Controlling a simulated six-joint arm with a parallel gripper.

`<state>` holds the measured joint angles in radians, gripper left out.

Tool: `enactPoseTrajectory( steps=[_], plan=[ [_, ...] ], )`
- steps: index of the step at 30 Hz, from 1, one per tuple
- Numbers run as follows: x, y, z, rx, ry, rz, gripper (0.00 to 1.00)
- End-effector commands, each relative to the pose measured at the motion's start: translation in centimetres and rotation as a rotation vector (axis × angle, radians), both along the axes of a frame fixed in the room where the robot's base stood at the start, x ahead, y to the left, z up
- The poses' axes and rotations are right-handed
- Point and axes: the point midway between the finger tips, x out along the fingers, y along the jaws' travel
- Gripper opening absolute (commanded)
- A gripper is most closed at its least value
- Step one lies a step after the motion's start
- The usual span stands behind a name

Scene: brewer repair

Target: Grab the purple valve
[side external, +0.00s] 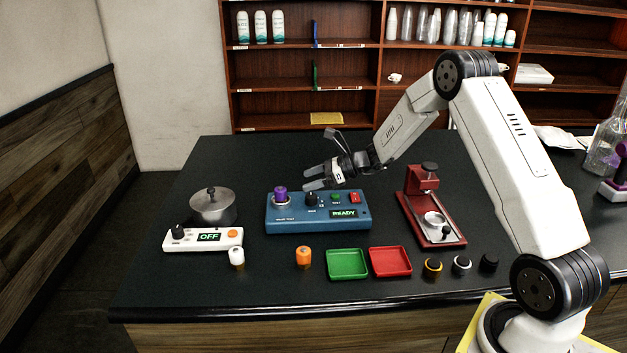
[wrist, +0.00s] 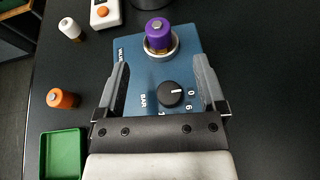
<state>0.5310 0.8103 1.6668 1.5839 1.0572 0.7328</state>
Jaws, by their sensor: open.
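The purple valve (side external: 281,194) stands upright in a metal ring at the left end of the blue tester box (side external: 300,222). It also shows in the wrist view (wrist: 158,34), beyond my fingertips near the top. My gripper (side external: 308,179) is open and empty, above the box and to the right of the valve. In the wrist view my two fingers (wrist: 162,72) spread apart over the box, with the black dial (wrist: 170,94) between them. The fingers are apart from the valve. The box's green display reads READY.
A white valve (side external: 236,256) and an orange valve (side external: 303,256) stand in front of the box. Green (side external: 347,264) and red (side external: 390,262) trays lie nearby. A pot (side external: 213,206) sits behind a white OFF panel (side external: 203,239). A red machine (side external: 431,205) stands right.

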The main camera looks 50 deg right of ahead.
Motion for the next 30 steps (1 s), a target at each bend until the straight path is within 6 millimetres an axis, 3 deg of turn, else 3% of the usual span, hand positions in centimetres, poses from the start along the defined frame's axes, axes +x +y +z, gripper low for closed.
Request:
enactPoseTrajectory(
  steps=[22, 30],
  plan=[
    [2.2, 2.0, -1.2, -0.004, 0.001, 0.004, 0.89],
    [4.2, 4.0, -2.0, -0.004, 0.001, 0.007, 0.89]
  ],
)
